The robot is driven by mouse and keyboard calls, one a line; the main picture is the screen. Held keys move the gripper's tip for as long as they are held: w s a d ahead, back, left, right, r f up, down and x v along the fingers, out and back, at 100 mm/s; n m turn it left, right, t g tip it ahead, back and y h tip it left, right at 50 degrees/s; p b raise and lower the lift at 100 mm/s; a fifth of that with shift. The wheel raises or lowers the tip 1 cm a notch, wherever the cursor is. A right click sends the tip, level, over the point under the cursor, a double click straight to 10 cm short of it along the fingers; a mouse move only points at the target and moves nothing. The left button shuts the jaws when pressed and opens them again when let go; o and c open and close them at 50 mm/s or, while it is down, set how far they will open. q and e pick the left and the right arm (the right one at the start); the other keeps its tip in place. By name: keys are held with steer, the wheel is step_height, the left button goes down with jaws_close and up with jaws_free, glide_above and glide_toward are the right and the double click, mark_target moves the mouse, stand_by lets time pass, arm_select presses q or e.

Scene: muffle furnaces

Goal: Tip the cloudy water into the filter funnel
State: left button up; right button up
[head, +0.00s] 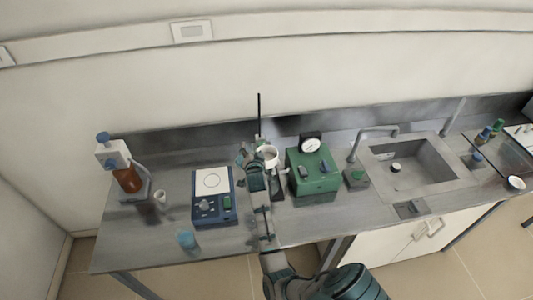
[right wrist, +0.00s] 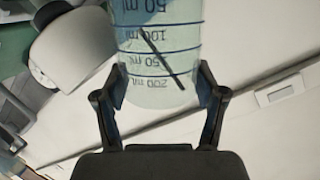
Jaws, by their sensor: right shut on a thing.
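My right gripper (head: 249,160) is shut on a clear beaker (right wrist: 158,50), which fills the top middle of the right wrist view between the two fingers. The beaker has blue rings and volume marks, and its contents look pale bluish. A dark slanting line shows across it. In the head view the beaker is mostly hidden by the gripper. The white filter funnel (head: 270,154) is on a stand with a thin dark rod (head: 260,115), just right of the gripper. A white rounded thing, likely the funnel, shows beside the beaker in the right wrist view (right wrist: 75,50). My left gripper is out of view.
A blue device with a white plate (head: 212,183) stands left of my arm, and a green box with a dial (head: 313,173) stands right. A blue cup (head: 186,239) is near the front edge. A bottle dispenser (head: 125,175) is far left, the sink (head: 418,165) right.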

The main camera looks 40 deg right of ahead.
stand_by(0.4)
steer(key=shift+s+d+r+m, duration=0.1)
steer(key=shift+d+r+m, duration=0.05)
steer(key=shift+m, duration=0.15)
stand_by(0.4)
steer(key=shift+s+d+r+m, duration=0.1)
steer(key=shift+d+m, duration=0.05)
steer(key=shift+m, duration=0.15)
steer(key=shift+s+d+r+m+y, duration=0.1)
steer(key=shift+d+r+m+y, duration=0.05)
steer(key=shift+d+m+y, duration=0.2)
stand_by(0.7)
steer(key=shift+r+m, duration=0.1)
steer(key=shift+m, duration=0.15)
steer(key=shift+s+d+r+m+t, duration=0.1)
steer(key=shift+m+t, duration=0.2)
steer(key=shift+t, duration=0.1)
